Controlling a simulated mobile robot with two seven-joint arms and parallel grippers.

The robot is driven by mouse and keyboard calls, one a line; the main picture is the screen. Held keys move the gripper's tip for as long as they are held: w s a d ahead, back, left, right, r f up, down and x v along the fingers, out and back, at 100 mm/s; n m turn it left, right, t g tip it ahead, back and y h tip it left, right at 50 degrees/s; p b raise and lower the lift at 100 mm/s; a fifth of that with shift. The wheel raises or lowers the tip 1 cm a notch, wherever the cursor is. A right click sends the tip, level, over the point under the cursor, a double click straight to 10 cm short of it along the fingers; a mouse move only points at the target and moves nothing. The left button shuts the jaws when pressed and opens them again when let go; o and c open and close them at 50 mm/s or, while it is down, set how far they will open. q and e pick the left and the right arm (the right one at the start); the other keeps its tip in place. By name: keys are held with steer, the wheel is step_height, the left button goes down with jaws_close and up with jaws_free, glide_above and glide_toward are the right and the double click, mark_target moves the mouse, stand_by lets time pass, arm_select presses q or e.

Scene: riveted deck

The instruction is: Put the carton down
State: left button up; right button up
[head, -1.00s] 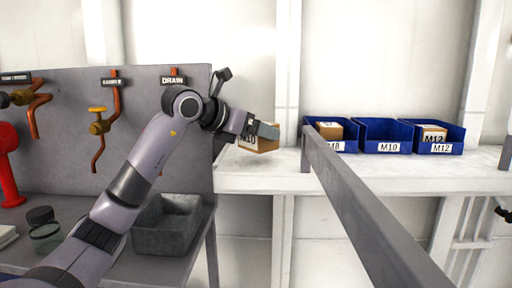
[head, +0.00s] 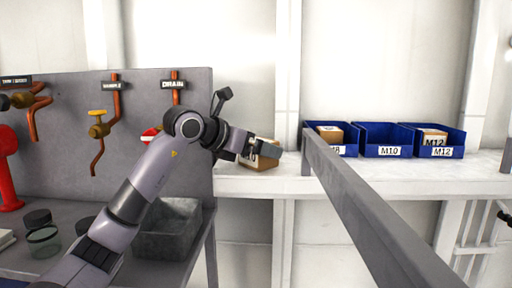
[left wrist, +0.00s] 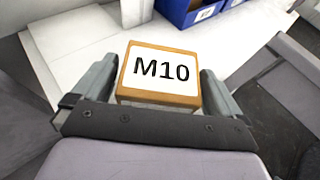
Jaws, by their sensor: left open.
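The carton (head: 262,158) is a small brown box at the left end of the white shelf, partly hidden behind my left gripper (head: 266,147). In the left wrist view the carton (left wrist: 160,72) shows a white label reading M10 and sits between the two fingers of my left gripper (left wrist: 160,95). The fingers are open, one on each side of it. The carton appears to rest on the white surface.
Blue bins (head: 385,151) labelled M8, M10 and M12 stand on the white shelf (head: 400,178). The M8 and M12 bins hold cartons; the M10 bin looks empty. A grey rail (head: 375,215) crosses in front. A grey tub (head: 168,240) and pipe panel (head: 140,135) are at left.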

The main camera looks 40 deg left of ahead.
arm_select(q)
steer(key=shift+s+r, duration=0.2)
steer(key=shift+s, duration=0.1)
steer(key=d+b+v, duration=0.1)
steer(key=b+v, duration=0.1)
steer(key=v, duration=0.9)
steer(key=shift+s+a+b, duration=0.2)
steer(key=shift+a+b, duration=0.15)
steer(key=shift+a, duration=0.15)
